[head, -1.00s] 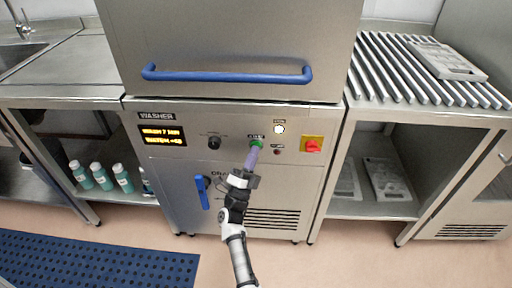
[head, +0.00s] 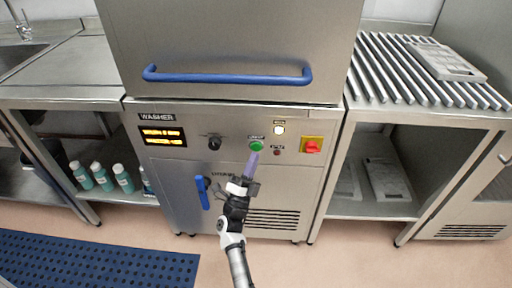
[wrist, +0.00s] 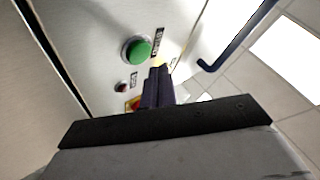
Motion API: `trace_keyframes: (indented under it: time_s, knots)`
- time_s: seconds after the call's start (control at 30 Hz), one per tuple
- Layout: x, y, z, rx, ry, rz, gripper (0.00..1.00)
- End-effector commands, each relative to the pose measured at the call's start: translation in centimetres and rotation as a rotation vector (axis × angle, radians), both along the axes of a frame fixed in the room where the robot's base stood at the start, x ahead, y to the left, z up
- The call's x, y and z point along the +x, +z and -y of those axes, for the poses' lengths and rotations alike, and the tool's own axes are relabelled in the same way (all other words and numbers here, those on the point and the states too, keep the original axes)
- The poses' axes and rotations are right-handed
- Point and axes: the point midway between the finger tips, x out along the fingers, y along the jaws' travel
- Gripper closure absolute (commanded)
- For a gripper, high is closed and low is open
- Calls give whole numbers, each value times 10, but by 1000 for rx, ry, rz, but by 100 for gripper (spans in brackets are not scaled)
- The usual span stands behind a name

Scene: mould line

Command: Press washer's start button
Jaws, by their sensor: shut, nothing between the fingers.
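The washer's front panel (head: 185,120) faces me below the hood and its blue bar handle. The green start button (head: 257,146) sits in the middle of the panel; in the wrist view the green button (wrist: 138,50) shows whole and uncovered. My gripper (head: 252,164) is shut and empty, its fingertips just below the button in the head view. In the wrist view the closed fingers (wrist: 157,85) are apart from the button.
Near the button are a dark knob (head: 214,143), a lit white lamp (head: 279,130), a small dark red button (head: 277,152) and a red switch on yellow (head: 312,146). A lit display (head: 163,136) is at left. A blue handle (head: 202,192) is below.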

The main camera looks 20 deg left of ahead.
Motion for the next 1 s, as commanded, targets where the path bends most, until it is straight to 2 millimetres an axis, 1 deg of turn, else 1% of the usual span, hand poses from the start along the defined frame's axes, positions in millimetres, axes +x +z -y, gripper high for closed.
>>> trace_keyframes:
  time_s: [0.03,0.2,0.4,1.0]
  knots:
    - [-6,1,2,0,1,-1,100]
    - [-22,0,6,0,1,-1,100]
    - [-37,0,11,0,0,-1,100]
    - [-39,1,11,0,0,0,100]
